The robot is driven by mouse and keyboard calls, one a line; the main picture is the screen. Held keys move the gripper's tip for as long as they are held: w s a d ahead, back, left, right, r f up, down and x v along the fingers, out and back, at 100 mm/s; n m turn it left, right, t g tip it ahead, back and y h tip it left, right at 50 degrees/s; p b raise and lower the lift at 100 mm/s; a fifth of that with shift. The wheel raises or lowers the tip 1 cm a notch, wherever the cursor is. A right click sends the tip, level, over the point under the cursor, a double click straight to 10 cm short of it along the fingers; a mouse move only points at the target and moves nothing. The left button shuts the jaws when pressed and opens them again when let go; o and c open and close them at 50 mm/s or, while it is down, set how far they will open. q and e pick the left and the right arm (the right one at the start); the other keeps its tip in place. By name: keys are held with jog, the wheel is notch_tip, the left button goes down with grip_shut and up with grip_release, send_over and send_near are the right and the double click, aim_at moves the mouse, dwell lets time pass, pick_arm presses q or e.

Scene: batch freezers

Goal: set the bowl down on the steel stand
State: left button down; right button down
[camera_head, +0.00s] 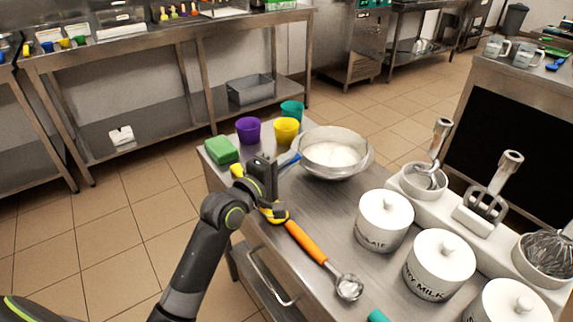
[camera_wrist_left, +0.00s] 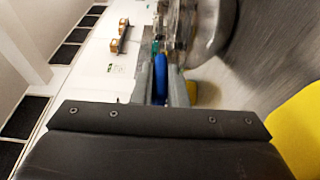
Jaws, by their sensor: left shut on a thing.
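The metal bowl (camera_head: 364,160), holding something white, is at the back of the steel worktop in the head view. Its rim is level or nearly so. I cannot tell whether its base touches the steel. My left gripper (camera_head: 277,166) is left of the bowl, shut on a blue handle (camera_head: 289,160) that reaches towards the bowl's rim. In the left wrist view the blue handle (camera_wrist_left: 161,78) lies between the fingers, with the shiny bowl (camera_wrist_left: 183,25) just beyond. No separate stand shows apart from the steel-topped unit (camera_head: 315,222). My right gripper is out of view.
An orange-handled scoop (camera_head: 308,243) lies in front. Lidded white jars (camera_head: 384,220) and a white tool holder (camera_head: 455,212) fill the right side.

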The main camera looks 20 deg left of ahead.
pick_arm(q)
jog(key=shift+r, duration=0.1)
jog(key=c, duration=1.8)
grip_release()
jog(key=shift+f, duration=0.2)
jog(key=o, duration=0.3)
jog(key=shift+o, duration=0.2)
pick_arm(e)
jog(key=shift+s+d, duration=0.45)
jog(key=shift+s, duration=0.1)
pick_arm(q)
jog(key=shift+r, duration=0.1)
jog(key=shift+s+r, duration=0.1)
jog(key=shift+r, duration=0.05)
jog(key=p+v, duration=0.1)
jog(key=v, duration=1.1)
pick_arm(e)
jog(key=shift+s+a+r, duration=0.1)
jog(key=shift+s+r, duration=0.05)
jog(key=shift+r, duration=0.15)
